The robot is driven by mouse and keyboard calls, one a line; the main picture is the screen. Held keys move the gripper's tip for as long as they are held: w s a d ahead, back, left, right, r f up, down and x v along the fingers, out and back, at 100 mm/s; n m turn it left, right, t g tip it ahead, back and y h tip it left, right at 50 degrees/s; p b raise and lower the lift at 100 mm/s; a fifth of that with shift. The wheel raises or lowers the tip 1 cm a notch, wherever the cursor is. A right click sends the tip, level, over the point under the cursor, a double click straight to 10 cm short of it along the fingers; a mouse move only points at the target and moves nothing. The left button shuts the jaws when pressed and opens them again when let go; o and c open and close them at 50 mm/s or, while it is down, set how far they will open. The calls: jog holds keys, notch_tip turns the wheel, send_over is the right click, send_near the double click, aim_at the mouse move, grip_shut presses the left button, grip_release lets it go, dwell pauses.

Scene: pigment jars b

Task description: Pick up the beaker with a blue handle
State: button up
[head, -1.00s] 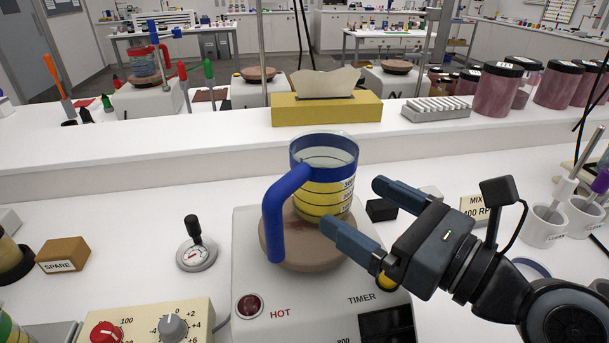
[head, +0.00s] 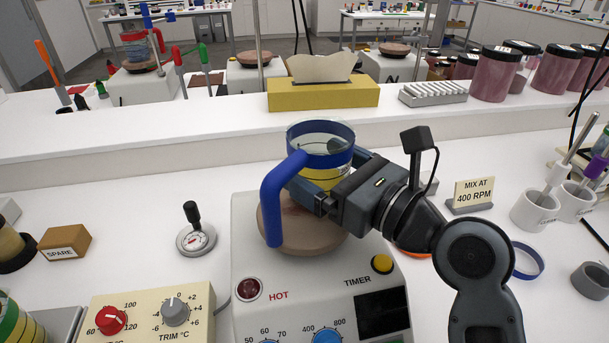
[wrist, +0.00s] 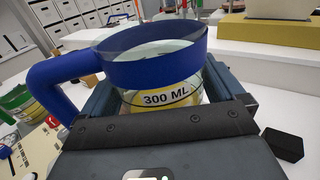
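The beaker with a blue handle (head: 272,205) is clear with a blue rim band, dark graduation lines and yellow lower contents. It stands upright on the round brown top plate (head: 300,238) of the hot plate, handle to the left. In the wrist view the beaker (wrist: 150,75) fills the middle and its label reads 300 ML. My gripper (head: 334,178) is around the beaker's body from the front right, one finger on each side, below the blue rim. The fingers lie close against the glass; I cannot tell whether they press on it. The finger ends are partly hidden.
The hot plate body (head: 250,318) has a red HOT lamp and a yellow timer button. A sign reading MIX AT 400 RPM (head: 474,192) and white pots (head: 536,209) are at right. A yellow tissue box (head: 322,94) stands on the shelf behind. A SPARE block (head: 64,243) is at left.

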jog(key=c, duration=0.8)
jog(key=shift+r, duration=0.85)
jog(key=shift+c, duration=0.2)
notch_tip(320, 180, up, 3)
jog(key=shift+f, duration=0.2)
jog(key=s+d+r, duration=0.3)
jog(key=d+r, duration=0.3)
jog(key=d, duration=0.4)
jog(key=p, duration=0.6)
send_over(315, 179)
jog(key=w, duration=0.1)
jog(key=f, duration=0.2)
jog(key=f+b, duration=0.1)
jog(key=f, duration=0.1)
jog(key=f+b, duration=0.2)
jog(key=a+f+b, duration=0.1)
jog(key=f+b, duration=0.1)
jog(key=f, duration=0.1)
jog(key=shift+f+b, duration=0.3)
jog(key=shift+f, duration=0.35)
